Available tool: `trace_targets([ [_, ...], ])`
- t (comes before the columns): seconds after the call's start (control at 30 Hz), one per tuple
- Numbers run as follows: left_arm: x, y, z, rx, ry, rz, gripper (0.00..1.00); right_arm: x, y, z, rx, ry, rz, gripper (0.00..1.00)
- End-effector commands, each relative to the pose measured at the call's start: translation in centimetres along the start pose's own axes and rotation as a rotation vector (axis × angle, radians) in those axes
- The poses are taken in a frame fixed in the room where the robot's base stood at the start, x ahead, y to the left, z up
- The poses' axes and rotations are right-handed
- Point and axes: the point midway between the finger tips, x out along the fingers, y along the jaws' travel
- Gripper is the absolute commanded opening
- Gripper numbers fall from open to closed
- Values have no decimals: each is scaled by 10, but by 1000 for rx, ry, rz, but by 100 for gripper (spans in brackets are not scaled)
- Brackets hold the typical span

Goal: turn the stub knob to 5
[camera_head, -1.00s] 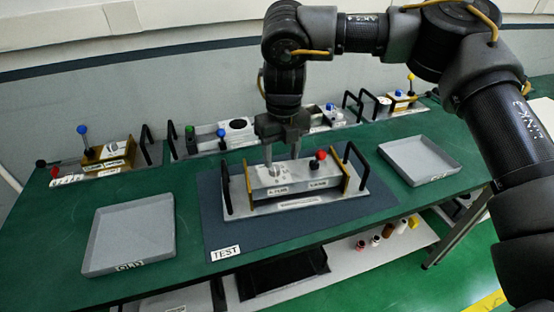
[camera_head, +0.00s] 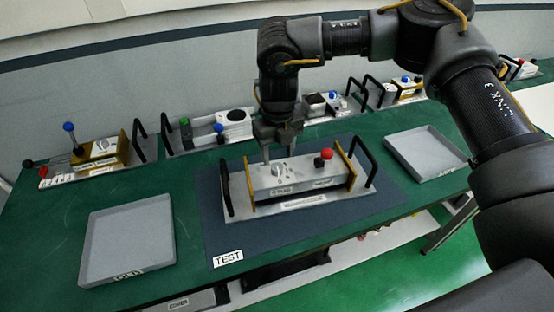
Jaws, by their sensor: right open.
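The stub knob (camera_head: 277,170) is a small pale round knob on top of the metal box of the test unit (camera_head: 300,181), toward its left end. The unit stands on the dark blue TEST mat (camera_head: 300,237), between black handles. A red ball knob (camera_head: 326,154) stands on the same box to the right. My right gripper (camera_head: 279,156) points down just above and behind the stub knob, its fingers apart and empty. It looks clear of the knob, though the exact gap cannot be told. The knob's markings are too small to read. My left gripper is not in view.
A grey tray (camera_head: 128,240) lies at the left and another grey tray (camera_head: 427,152) at the right. Several other units with blue, green and black knobs stand along the back edge, including a brass-coloured one (camera_head: 103,152). Bare green tabletop lies between.

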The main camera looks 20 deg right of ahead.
Motion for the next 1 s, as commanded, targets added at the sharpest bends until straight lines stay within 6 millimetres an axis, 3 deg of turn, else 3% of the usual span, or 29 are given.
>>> trace_targets([
  [0.23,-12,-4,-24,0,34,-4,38,34,2,1,-3,1,-1,52],
  [0.67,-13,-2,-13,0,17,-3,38,46,2,1,-3,-1,-1,52],
  [1.0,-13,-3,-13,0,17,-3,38,46,2,1,-3,-1,0,9],
])
